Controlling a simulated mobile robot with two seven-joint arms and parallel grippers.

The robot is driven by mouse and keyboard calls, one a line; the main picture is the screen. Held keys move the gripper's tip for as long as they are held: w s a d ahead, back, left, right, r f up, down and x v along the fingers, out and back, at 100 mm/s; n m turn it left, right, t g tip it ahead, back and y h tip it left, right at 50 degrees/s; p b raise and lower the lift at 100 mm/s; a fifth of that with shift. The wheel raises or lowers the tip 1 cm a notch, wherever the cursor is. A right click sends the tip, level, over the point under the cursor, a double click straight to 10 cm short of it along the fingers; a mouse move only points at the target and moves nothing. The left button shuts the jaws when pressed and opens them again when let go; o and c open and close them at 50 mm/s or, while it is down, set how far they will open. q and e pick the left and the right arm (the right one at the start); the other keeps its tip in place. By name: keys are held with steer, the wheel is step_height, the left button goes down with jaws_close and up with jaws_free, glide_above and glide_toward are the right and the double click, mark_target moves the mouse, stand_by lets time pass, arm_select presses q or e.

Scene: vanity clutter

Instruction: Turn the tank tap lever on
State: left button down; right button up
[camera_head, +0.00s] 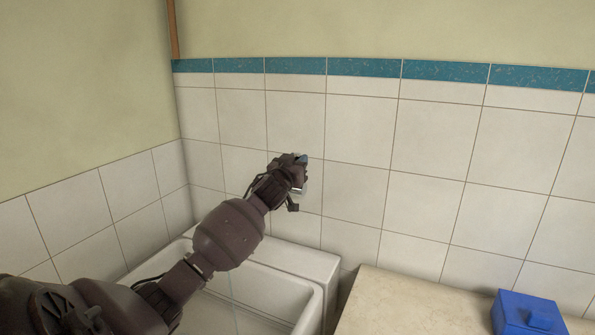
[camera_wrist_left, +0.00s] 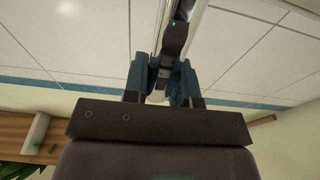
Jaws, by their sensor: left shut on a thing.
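My left gripper (camera_head: 301,164) is up against the white tiled wall, above the basin, and mostly hides the tap in the head view. In the left wrist view, the blue fingers of this gripper (camera_wrist_left: 164,85) are closed on a dark tap lever (camera_wrist_left: 176,40). A pale metal part of the tap (camera_wrist_left: 194,25) runs beside the lever at the top of that view. In the head view, a small bright metal piece (camera_head: 299,190) shows just below the fingers. The lever's exact angle cannot be told. My right gripper is out of view.
A white basin (camera_head: 312,258) stands below my left arm, against the wall. A pale stone counter (camera_head: 395,305) is to its right, with a blue lidded box (camera_head: 525,315) on it. The tiled wall (camera_head: 430,150) right of the gripper is bare.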

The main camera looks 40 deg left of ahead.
arm_select(q)
steer(key=shift+s+d+f+t+b, duration=0.2)
steer(key=shift+s+f+t+b, duration=0.3)
steer(key=shift+b, duration=0.65)
steer(key=shift+s+r+t, duration=0.2)
steer(key=shift+r+t, duration=0.1)
steer(key=shift+t, duration=0.1)
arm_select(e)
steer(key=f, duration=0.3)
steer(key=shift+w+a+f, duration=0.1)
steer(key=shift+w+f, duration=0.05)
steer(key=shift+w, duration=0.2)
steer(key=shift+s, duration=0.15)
arm_select(q)
steer(key=c, duration=1.2)
jaws_free()
steer(key=shift+o, duration=1.4)
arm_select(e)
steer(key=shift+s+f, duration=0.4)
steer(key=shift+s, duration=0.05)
arm_select(q)
steer(key=shift+s, duration=0.1)
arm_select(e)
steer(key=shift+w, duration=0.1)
